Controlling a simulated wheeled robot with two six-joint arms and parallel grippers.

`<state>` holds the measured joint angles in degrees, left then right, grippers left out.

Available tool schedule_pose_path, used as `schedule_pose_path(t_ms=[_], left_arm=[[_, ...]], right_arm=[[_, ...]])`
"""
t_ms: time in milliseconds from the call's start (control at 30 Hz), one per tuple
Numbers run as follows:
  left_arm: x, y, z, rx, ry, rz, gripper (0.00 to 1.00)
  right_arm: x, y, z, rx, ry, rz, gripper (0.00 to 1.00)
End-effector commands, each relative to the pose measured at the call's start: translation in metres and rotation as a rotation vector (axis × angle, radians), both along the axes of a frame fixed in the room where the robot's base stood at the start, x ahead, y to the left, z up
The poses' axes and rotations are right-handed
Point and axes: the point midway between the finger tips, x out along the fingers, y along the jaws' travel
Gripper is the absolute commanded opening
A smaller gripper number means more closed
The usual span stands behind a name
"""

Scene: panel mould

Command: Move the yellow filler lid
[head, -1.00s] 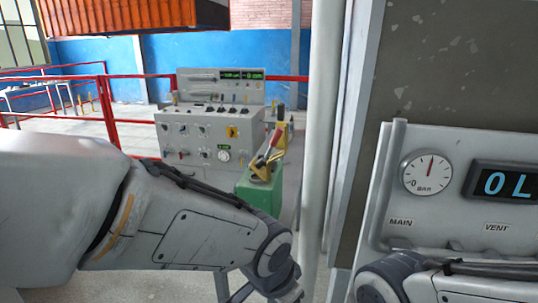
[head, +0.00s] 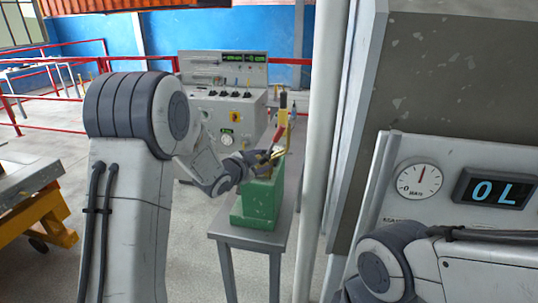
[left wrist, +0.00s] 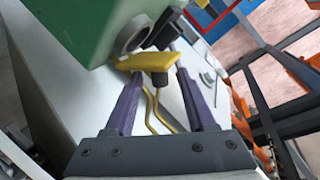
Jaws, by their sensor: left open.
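The yellow filler lid (left wrist: 148,60) shows in the left wrist view as a flat yellow piece with a dark knob or stem, beside an opening in a green body. My left gripper (left wrist: 158,76) is open, its two purple fingers on either side of the lid's near edge; I cannot tell whether they touch it. In the head view my left gripper (head: 264,164) is at the top of the green block (head: 262,202), partly hiding the yellow fittings and red lever there. My right gripper is out of view; only my right arm shows at lower right.
The green block stands on a grey table (head: 252,238). A grey control console (head: 225,112) is behind it. A pale post (head: 318,150) and a panel with a gauge (head: 419,179) stand to the right. A yellow-framed cart (head: 38,215) is at left.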

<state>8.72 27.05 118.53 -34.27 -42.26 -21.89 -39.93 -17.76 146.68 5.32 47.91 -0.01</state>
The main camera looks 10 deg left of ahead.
Motion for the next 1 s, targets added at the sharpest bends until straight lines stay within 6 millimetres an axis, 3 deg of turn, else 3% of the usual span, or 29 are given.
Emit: schedule_pose_path(t_ms=[100,300,700,833,867,1000], left_arm=[[0.021,-0.006,-0.005,-0.001,0.003,-0.001,0.56],[0.044,-0.012,-0.013,-0.001,0.002,0.0,0.56],[0.05,-0.014,-0.016,-0.001,0.001,0.001,0.56],[0.05,-0.014,-0.016,-0.001,0.001,0.001,0.06],[0.05,-0.014,-0.016,-0.001,0.001,0.001,0.0],[0.05,-0.014,-0.016,-0.001,0.001,0.001,0.0]], right_arm=[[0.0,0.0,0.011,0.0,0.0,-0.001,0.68],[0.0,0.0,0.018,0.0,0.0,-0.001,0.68],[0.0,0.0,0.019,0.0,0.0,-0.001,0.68],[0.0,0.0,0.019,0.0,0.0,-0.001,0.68],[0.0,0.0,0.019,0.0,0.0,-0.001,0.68],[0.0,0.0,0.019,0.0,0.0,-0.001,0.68]])
